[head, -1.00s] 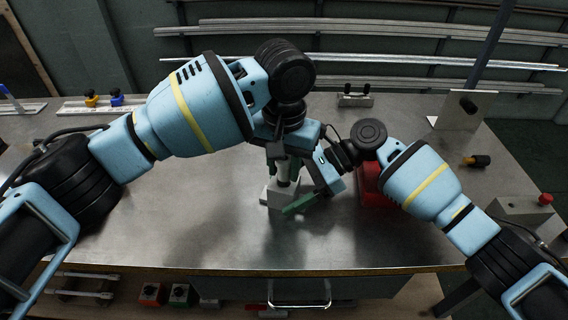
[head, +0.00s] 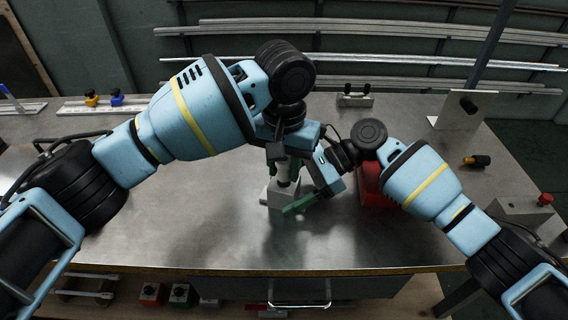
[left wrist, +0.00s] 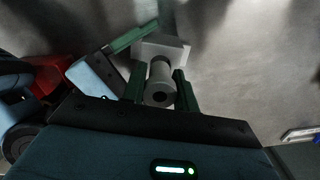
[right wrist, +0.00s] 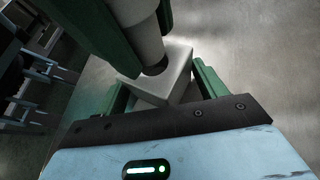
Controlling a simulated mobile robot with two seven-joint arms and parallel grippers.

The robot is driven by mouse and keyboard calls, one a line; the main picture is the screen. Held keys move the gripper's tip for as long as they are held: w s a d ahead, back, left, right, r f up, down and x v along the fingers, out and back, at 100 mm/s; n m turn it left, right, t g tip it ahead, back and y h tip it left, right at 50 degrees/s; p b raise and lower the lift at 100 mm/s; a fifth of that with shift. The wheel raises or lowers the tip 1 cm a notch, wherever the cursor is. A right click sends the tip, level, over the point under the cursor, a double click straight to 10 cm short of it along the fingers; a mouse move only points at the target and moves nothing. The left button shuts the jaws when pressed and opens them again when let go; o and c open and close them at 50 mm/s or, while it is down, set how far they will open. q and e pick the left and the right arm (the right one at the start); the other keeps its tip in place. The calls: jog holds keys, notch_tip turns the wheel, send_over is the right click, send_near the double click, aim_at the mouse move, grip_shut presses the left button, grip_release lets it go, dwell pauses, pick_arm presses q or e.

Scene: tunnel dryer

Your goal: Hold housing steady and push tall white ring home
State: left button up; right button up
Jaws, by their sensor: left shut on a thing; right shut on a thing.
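The tall white ring (left wrist: 160,72) is a pale upright cylinder with a dark bore, seen end-on in the left wrist view. My left gripper (left wrist: 159,92) is shut on it from above, a green finger on each side. The ring also shows in the right wrist view (right wrist: 138,38), its lower end at the housing, with a dark band there. The housing (right wrist: 178,72) is a light grey block on the bench, also in the head view (head: 272,196). My right gripper (right wrist: 163,92) is shut on the housing from the side. How deep the ring sits is unclear.
A red bin (head: 371,190) stands right of the housing, partly behind my right arm. The metal bench (head: 220,235) is clear in front and to the left. A bracketed plate (head: 462,110) and a black-and-yellow item (head: 476,160) are at the right.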

pick_arm(q)
jog(key=shift+f, duration=0.85)
jog(key=o, duration=1.1)
jog(key=shift+s+f, duration=0.1)
notch_tip(320, 180, up, 12)
jog(key=shift+a+r, duration=0.1)
jog(key=shift+r, duration=0.1)
jog(key=c, duration=0.4)
jog(key=n, duration=0.1)
jog(key=f+n, duration=0.1)
jog(key=n, duration=0.1)
jog(key=shift+f, duration=0.1)
jog(key=c, duration=0.7)
jog(key=shift+f+n, duration=0.3)
jog(key=shift+n, duration=0.4)
jog(key=shift+f+n, duration=0.3)
jog(key=shift+n, duration=0.4)
grip_shut()
